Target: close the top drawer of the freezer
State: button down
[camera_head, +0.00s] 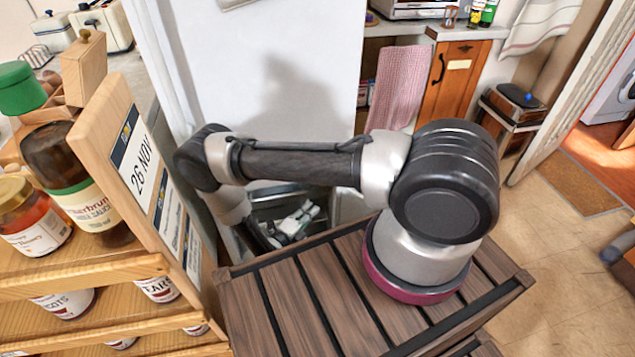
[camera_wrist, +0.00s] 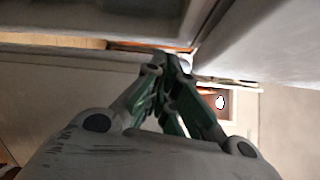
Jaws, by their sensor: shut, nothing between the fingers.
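The freezer is a large white appliance (camera_head: 290,60) in the head view, behind my arm. Below its white upper face, a dark recess (camera_head: 275,205) with a pale rim shows between my forearm and the slatted wooden top. I cannot tell which part is the top drawer, or how far out it stands. My gripper (camera_head: 312,210) is low in front of this recess, partly hidden by the slatted top. In the wrist view its green-dark fingers (camera_wrist: 165,68) are together and empty, beside a pale panel edge. Whether they touch it is unclear.
A wooden rack (camera_head: 90,270) with jars and a date board stands close on the left. An orange-brown wooden cupboard (camera_head: 460,75) and a pink towel (camera_head: 393,85) are at the back right. Open tiled floor (camera_head: 545,240) lies to the right.

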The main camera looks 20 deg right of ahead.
jog(key=w+d+n+t, duration=0.1)
jog(key=w+d+n, duration=0.1)
jog(key=w+d, duration=0.6)
jog(key=shift+w+r+n, duration=0.25)
jog(key=shift+w+n, duration=0.15)
jog(key=shift+w, duration=0.9)
jog(key=w, duration=0.2)
jog(key=shift+w+d+r, duration=0.1)
jog(key=shift+w+d, duration=0.1)
jog(key=shift+w, duration=0.1)
